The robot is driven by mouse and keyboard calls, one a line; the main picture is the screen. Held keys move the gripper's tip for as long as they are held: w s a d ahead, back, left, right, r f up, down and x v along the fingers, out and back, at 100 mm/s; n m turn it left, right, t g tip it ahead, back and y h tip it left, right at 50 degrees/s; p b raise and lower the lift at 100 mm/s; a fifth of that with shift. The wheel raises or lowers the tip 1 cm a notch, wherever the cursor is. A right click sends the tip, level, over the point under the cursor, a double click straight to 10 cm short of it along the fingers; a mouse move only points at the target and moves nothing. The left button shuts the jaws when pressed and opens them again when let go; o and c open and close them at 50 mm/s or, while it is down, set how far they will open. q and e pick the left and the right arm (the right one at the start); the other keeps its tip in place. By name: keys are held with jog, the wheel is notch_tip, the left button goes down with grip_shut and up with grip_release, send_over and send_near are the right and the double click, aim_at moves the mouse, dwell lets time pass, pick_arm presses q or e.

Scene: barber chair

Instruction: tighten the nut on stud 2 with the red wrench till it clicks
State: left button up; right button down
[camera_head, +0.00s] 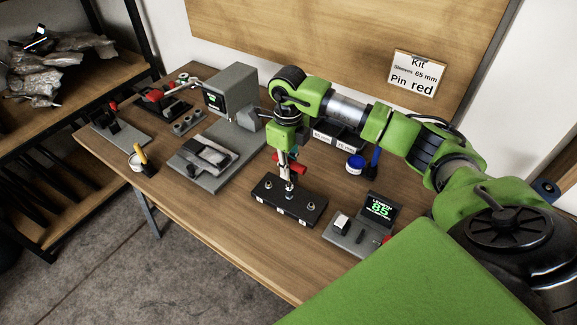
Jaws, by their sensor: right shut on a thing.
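My right gripper (286,158) points down over the black stud block (268,197) and is shut on the red wrench (299,169), whose red parts show beside the fingers. The block carries a row of studs with nuts: a left one (268,184), a middle one (289,188) and a right one (311,206). A slim grey shaft runs from the gripper down to the middle stud. I cannot tell whether the wrench is seated on its nut. White labels on the block's front are too small to read. My left gripper is not in view.
A grey device (343,236) with a lit display stands right of the block. A grey press-like machine (235,88) stands behind left. Bins (345,138), a blue-lidded jar (355,163) and a sign (416,72) reading "Pin red" are behind. The front left tabletop (210,215) is clear.

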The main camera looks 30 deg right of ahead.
jog(key=shift+f+b, duration=0.45)
jog(key=shift+f, duration=0.1)
dwell(0.4)
jog(key=shift+m, duration=0.8)
jog(key=m, duration=0.3)
jog(key=shift+p, duration=0.4)
jog(key=shift+d+r+m+p, duration=0.1)
jog(key=shift+m+p, duration=0.2)
jog(key=shift+m, duration=0.7)
jog(key=m, duration=0.2)
jog(key=shift+m, duration=0.3)
jog(key=shift+p, duration=0.3)
